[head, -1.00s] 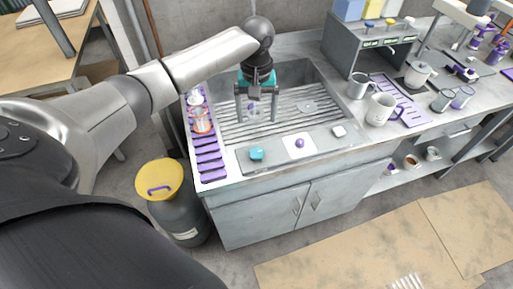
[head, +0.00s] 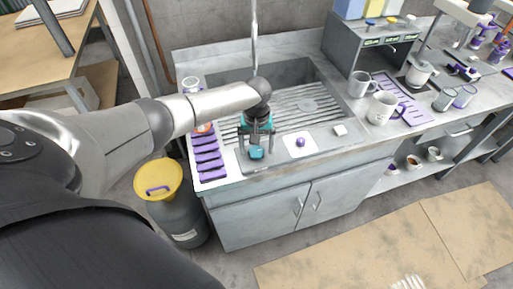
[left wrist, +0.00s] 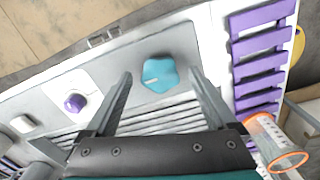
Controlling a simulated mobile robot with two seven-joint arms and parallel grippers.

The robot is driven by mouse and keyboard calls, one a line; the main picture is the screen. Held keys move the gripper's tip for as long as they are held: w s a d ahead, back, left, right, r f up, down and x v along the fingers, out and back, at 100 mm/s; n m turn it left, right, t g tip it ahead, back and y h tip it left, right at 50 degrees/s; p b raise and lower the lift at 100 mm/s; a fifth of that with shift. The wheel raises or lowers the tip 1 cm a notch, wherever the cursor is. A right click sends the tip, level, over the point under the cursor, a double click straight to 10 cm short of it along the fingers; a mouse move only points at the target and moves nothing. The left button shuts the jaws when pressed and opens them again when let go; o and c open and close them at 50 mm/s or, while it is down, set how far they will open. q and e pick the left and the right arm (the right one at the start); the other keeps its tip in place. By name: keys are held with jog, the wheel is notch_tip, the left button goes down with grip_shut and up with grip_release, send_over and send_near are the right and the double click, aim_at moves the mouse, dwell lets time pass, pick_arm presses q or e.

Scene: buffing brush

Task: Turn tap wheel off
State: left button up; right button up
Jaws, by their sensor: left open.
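The tap wheel is a teal lobed knob (head: 257,153) on the front ledge of the sink. It also shows in the left wrist view (left wrist: 160,75), just ahead of and between my fingers. My left gripper (head: 257,140) is open above and slightly behind the knob; in the wrist view its two fingers (left wrist: 160,85) stand apart, one on each side, with nothing held. I cannot tell whether they touch it. A tall metal tap pipe (head: 254,35) rises behind the gripper. My right gripper is not in view.
A purple knob (head: 300,142) on a white plate and a white block (head: 340,130) sit right of the teal knob. A purple rack (head: 208,158) is close on the left. Mugs (head: 382,107) stand right of the ribbed sink (head: 300,92). A yellow-topped bin (head: 160,180) stands left below.

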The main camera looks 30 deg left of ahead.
pick_arm(q)
jog(key=shift+f, duration=0.1)
jog(key=shift+c, duration=0.2)
jog(key=c, duration=1.3)
jog(key=shift+m, duration=0.3)
jog(key=m+p, duration=0.1)
jog(key=m, duration=0.1)
jog(key=shift+m, duration=0.4)
jog(key=m+p, duration=0.1)
jog(key=m, duration=0.3)
jog(key=shift+m, duration=0.3)
jog(key=m, duration=0.5)
jog(key=shift+m, duration=2.5)
